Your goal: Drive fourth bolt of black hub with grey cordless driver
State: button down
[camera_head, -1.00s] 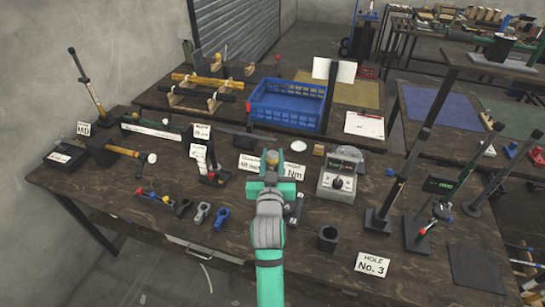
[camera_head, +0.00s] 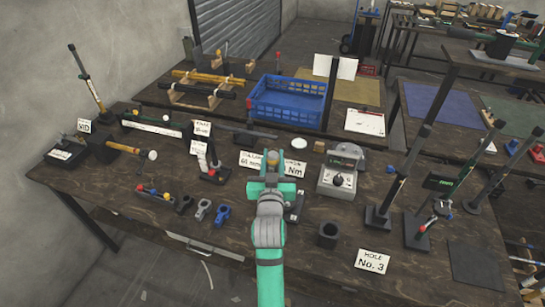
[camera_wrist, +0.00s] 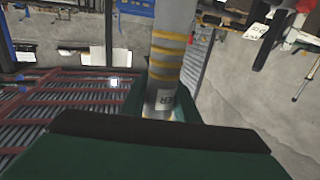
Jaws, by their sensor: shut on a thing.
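My gripper (camera_head: 271,160) is over the middle of the bench, in front of white cards and partly covering them. In the wrist view its dark green jaws fill the bottom, and a grey shaft with yellow bands (camera_wrist: 172,62) runs up from between them. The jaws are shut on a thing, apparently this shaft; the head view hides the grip. A dark block with a round hole (camera_head: 327,236) stands right of my arm, beside a card reading "HOLE No. 3" (camera_head: 372,261). I cannot make out a grey cordless driver or bolts on a black hub.
A grey box with a knob (camera_head: 338,181) stands right of my gripper. Tall upright handles on bases (camera_head: 378,217) crowd the bench's right. A blue crate (camera_head: 288,102) sits behind. Small clamps (camera_head: 203,210) and a hammer (camera_head: 125,148) lie left. The front left bench top is fairly clear.

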jog(key=shift+f, duration=0.4)
dwell(0.8)
jog(key=shift+r, duration=0.2)
dwell(1.3)
jog(key=shift+r, duration=2.55)
